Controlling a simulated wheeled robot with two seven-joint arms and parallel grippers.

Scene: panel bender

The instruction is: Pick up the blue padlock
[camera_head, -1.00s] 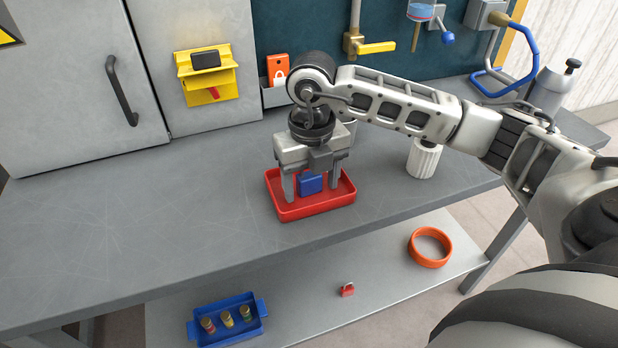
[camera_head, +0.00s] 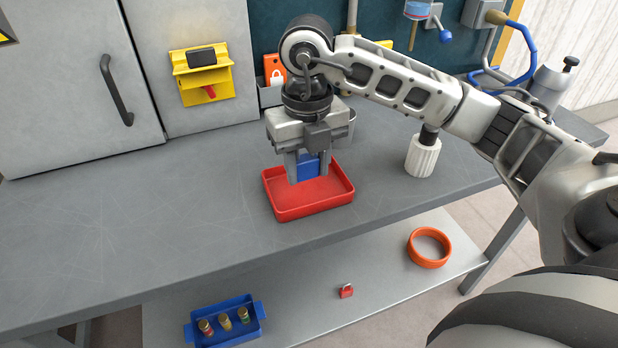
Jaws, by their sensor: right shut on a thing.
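The blue padlock (camera_head: 308,167) shows as a small blue block between the fingers of my right gripper (camera_head: 308,170). The gripper points down, shut on the padlock, and holds it above the red tray (camera_head: 312,208). The padlock's top is hidden by the gripper body. The tray stands on the grey workbench and its visible floor is bare. My left gripper is not in view.
A white ribbed cylinder (camera_head: 422,157) stands right of the tray. A yellow holder (camera_head: 207,88) is on the cabinet door, and a grey bin (camera_head: 269,95) holds an orange tag. The lower shelf carries a blue tray (camera_head: 252,330), a red padlock (camera_head: 346,291) and an orange ring (camera_head: 429,262).

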